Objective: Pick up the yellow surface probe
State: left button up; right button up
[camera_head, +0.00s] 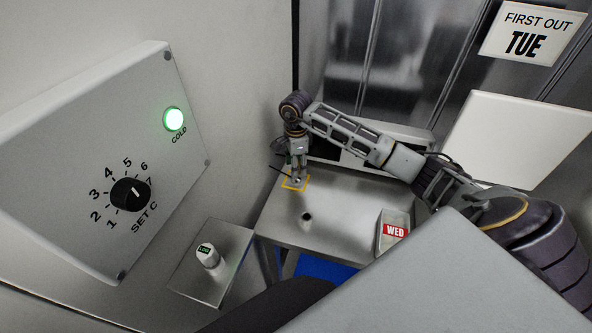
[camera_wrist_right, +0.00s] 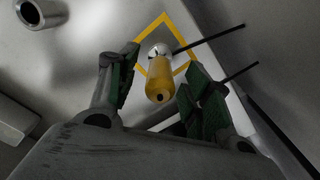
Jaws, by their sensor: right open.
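The yellow surface probe (camera_wrist_right: 158,82) shows in the right wrist view, with a yellow body, a pale rounded end and a thin dark rod beside it. It stands within a yellow square outline (camera_wrist_right: 165,20) on the metal table. In the head view my right gripper (camera_head: 297,178) is over the yellow outline (camera_head: 287,186) and hides most of the probe. My left gripper is not in view.
A control box (camera_head: 95,160) with a dial and green light is on the left. A white-topped LOW cylinder (camera_head: 207,255) stands on a metal plate (camera_head: 225,245).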

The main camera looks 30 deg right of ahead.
grip_shut()
jog(key=shift+r, duration=0.15)
dwell(0.4)
jog(key=shift+r+b, duration=0.9)
jog(key=shift+r, duration=3.95)
